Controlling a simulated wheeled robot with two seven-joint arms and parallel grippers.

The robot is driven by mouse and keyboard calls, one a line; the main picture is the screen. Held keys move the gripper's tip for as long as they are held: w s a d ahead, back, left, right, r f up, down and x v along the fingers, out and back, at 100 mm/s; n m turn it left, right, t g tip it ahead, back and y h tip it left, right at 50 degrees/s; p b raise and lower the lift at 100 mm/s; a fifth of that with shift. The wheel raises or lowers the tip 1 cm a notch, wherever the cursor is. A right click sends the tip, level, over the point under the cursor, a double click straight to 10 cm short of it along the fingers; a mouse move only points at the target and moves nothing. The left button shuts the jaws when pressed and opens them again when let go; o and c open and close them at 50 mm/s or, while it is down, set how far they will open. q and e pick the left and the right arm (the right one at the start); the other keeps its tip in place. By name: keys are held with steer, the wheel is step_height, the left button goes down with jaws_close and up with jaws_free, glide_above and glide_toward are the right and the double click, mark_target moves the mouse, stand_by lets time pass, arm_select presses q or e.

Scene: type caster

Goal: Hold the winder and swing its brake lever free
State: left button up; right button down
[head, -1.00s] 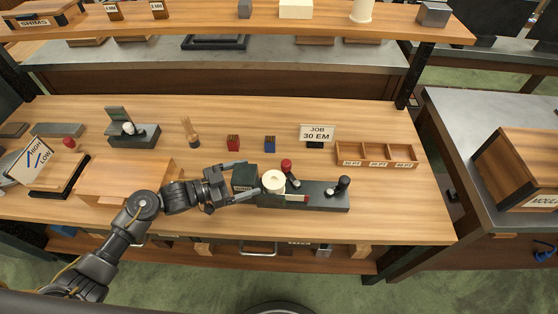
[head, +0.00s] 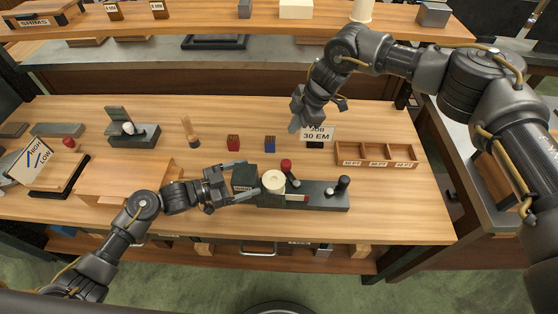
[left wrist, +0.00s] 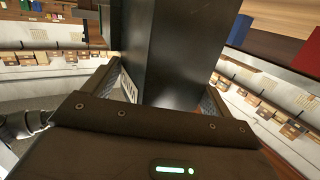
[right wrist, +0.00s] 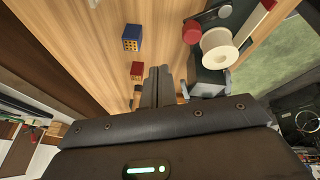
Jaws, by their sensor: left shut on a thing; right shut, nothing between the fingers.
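The winder is a dark grey-green unit with a long base (head: 325,203), an end block (head: 245,174) and a cream spool (head: 273,181). A red-knobbed lever (head: 287,165) stands behind the spool; a red-and-pale bar (head: 297,198) lies in front. I cannot tell for certain which is the brake lever. My left gripper (head: 241,182) is shut on the end block, which fills the jaws in the left wrist view (left wrist: 172,50). My right gripper (head: 296,126) is shut and empty above the back of the bench, apart from the winder. Its fingers (right wrist: 157,75) are together in the right wrist view.
A "JOB 30 EM" sign (head: 316,134) stands beneath my right gripper. A red block (head: 233,143) and a blue block (head: 270,144) sit behind the winder. A divided wooden tray (head: 376,154) is to the right. The bench front right is clear.

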steer(key=s+a+g+h, duration=0.1)
steer(key=s+a+g, duration=0.1)
steer(key=s+a, duration=0.35)
glide_above(291, 174)
steer(key=a, duration=0.5)
steer(key=f, duration=0.9)
steer(key=shift+w+f, duration=0.2)
steer(key=shift+f, duration=0.15)
steer(key=shift+w+d, duration=0.15)
steer(key=shift+d, duration=0.45)
